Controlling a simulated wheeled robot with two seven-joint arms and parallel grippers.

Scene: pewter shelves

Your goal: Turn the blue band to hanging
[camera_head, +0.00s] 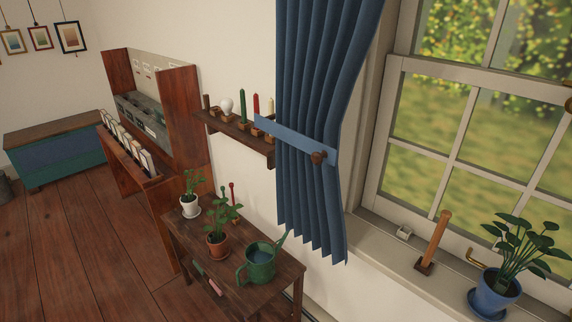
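The blue band (290,138) is a light blue flat strip across the front of the dark blue curtain (310,60). It runs from its left end beside the wall shelf down to the right, tilted slightly from level. A round brown knob (319,157) sits near its right end. The left end sticks out past the curtain's left edge. The curtain hangs in folds beside the window and narrows a little near the band. Neither of my grippers shows in the head view.
A wall shelf (226,129) with candles and a bulb is left of the curtain. Below, a small table (224,286) holds potted plants and a green watering can (261,266). The windowsill (387,236) holds a wooden-handled tool (436,240) and a blue-potted plant (494,300).

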